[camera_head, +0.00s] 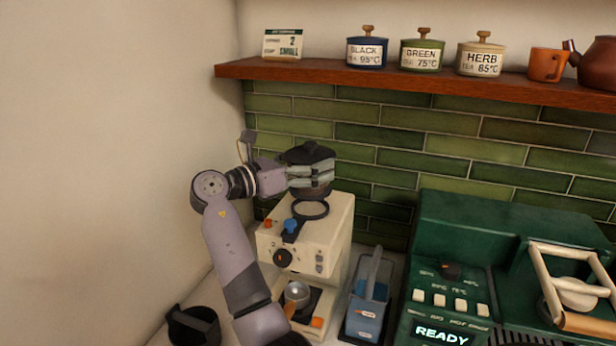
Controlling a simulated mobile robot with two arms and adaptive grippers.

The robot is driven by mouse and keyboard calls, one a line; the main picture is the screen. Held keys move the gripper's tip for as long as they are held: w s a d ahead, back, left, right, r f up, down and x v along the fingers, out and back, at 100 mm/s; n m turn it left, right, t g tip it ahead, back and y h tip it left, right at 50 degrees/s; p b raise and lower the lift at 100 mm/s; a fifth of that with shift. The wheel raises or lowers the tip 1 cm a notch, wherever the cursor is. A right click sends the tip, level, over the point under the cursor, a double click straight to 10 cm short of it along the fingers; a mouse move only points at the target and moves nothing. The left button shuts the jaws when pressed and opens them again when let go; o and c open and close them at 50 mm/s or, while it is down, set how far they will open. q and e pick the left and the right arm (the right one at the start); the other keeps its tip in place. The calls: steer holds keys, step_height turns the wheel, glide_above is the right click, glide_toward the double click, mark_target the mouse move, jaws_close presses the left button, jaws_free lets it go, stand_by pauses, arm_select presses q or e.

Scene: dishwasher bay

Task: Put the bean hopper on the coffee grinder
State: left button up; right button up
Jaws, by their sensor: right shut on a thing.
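The bean hopper (306,152), with a black lid and a dark body, is held in the air above the coffee grinder (327,240). My right gripper (312,176) is shut around the hopper's side, and its fingers hide part of the body. The grinder is a cream box with a dark open ring (311,209) on top and blue and orange knobs. The hopper is roughly upright over the ring and appears slightly apart from it. My left gripper does not show.
A blue-grey caddy (364,318) stands right of the grinder, beside a green machine (440,245) with a READY display. A black container (193,326) is at the lower left. A wooden shelf (400,80) with labelled canisters runs above, on the green-tiled wall.

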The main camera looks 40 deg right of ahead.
step_height(320, 180, down, 3)
steer(key=shift+w+d+f+p, duration=0.1)
steer(key=shift+w+d+p, duration=0.05)
steer(key=shift+p, duration=0.35)
steer(key=shift+f, duration=0.25)
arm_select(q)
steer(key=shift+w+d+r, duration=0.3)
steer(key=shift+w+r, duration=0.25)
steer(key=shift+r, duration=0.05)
arm_select(e)
steer(key=shift+f, duration=0.1)
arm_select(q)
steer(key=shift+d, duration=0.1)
arm_select(e)
steer(key=o, duration=1.5)
steer(key=shift+f, duration=0.2)
steer(key=shift+r, duration=0.1)
